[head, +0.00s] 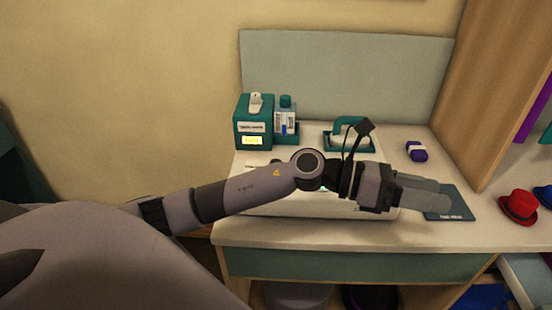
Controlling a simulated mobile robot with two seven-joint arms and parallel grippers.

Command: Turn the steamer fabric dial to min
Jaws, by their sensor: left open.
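A low white appliance (262,205), which seems to be the steamer, sits at the front of the counter. My left arm crosses over it and hides most of its top. Small dark parts show at its back edge, but I cannot make out the fabric dial or its setting. My left gripper (440,194) is open, past the right end of the appliance, with its fingers pointing right above a dark mat (462,206). Nothing shows between the fingers. My right gripper is out of view.
A teal box (253,128) with a white switch and yellow display stands at the back left, beside a bottle (286,115). A teal-handled item (349,134) and a purple bundle (416,151) lie behind. A red hat (518,206) sits right, near a wooden panel (500,90).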

